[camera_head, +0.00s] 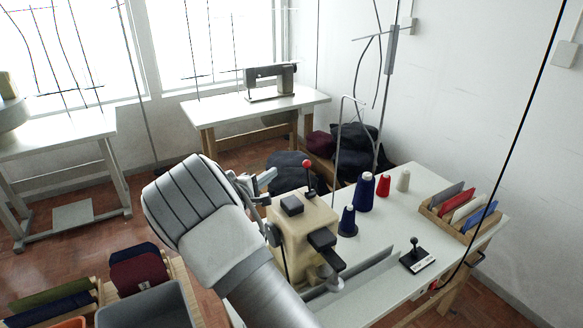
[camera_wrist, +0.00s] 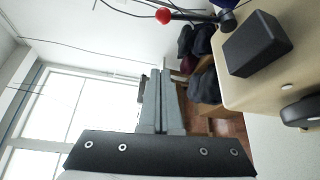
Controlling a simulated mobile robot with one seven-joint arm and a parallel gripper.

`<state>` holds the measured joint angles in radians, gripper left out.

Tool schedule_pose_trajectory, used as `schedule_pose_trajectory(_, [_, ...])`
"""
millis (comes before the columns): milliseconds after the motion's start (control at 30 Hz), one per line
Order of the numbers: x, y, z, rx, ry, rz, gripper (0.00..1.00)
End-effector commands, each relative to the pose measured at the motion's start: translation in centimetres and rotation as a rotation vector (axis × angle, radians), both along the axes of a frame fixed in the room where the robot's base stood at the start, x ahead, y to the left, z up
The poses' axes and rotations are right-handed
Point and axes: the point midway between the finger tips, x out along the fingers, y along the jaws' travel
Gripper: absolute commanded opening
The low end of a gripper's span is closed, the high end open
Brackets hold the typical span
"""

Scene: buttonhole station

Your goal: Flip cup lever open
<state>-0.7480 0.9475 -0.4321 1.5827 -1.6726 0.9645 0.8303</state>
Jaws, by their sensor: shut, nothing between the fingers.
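A beige buttonhole machine (camera_head: 292,235) stands on the white table, with black blocks on it. A lever with a red ball knob (camera_head: 308,164) stands upright at its back; the knob also shows in the wrist view (camera_wrist: 163,16), with its dark rod running right. I cannot tell which one is the cup lever. My gripper (camera_head: 268,177) is shut and empty, left of the red knob and beside the machine's top. Its fingers (camera_wrist: 161,90) lie together, apart from the machine, in the wrist view.
Blue (camera_head: 365,192), red (camera_head: 383,186) and cream thread cones stand behind the machine. A wooden rack (camera_head: 470,222) of coloured pieces is at the right. A thin thread stand (camera_head: 338,140) rises behind. A grey bin (camera_head: 145,305) is at the lower left.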

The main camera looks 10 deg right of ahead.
Motion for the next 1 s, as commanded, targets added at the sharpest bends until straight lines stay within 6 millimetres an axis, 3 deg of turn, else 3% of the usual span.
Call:
schedule_pose_trajectory(167, [1.5, -1.3, -0.1, -0.001, 0.000, -0.004, 0.00])
schedule_pose_trajectory(600, [8.0, -6.4, -0.9, 0.001, 0.000, -0.003, 0.00])
schedule_pose_trajectory(1000, [4.8, -8.0, -0.1, -0.001, 0.000, -0.002, 0.00])
